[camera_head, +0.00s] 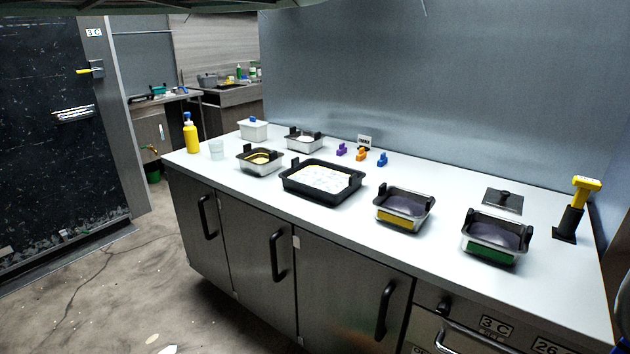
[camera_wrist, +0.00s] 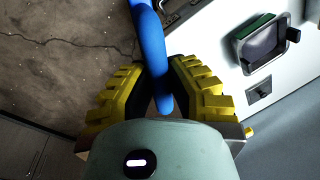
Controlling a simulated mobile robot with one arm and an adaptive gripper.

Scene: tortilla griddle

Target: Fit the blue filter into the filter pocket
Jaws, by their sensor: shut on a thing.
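In the wrist view my gripper (camera_wrist: 158,78), with ribbed yellow fingers, is shut on a long, smooth blue piece (camera_wrist: 149,35), which I take to be the blue filter. The piece runs from between the fingers up past the top edge of the picture, so its far end is hidden. It is held in the air, with floor and the counter behind it. My gripper does not show in the head view. I cannot make out the filter pocket in either view.
A white counter (camera_head: 440,168) carries a black tray (camera_head: 321,198), several metal pans, a green-sided pan (camera_head: 490,250), a black lid (camera_head: 502,201) and a yellow-handled tool (camera_head: 585,184). Small coloured clips (camera_head: 361,154) and a yellow bottle (camera_head: 190,138) stand farther back. The floor (camera_head: 100,285) before the cabinets is open.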

